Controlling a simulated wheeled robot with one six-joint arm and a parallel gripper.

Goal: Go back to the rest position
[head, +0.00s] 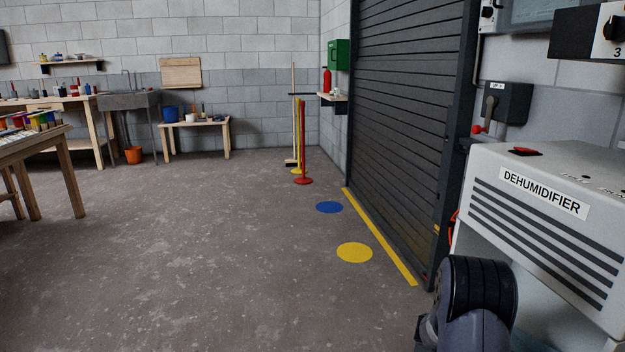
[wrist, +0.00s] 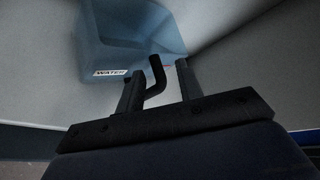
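My gripper (wrist: 160,69) shows in the wrist view with its two dark fingers apart. A black bent bar (wrist: 156,76) shows between the fingers, with gaps on both sides; I cannot tell what it is fixed to. Beyond the fingers is a bluish tank (wrist: 135,40) with a WATER label. In the head view my arm is at the lower right, in front of the dehumidifier (head: 550,225); the gripper itself is hidden there.
The grey dehumidifier stands close on the right, beside a dark roller shutter (head: 405,130). Red and yellow posts (head: 303,140) stand farther back. A wooden table (head: 60,165) is at the left. The floor (head: 200,250) in the middle is clear, with blue and yellow flat discs.

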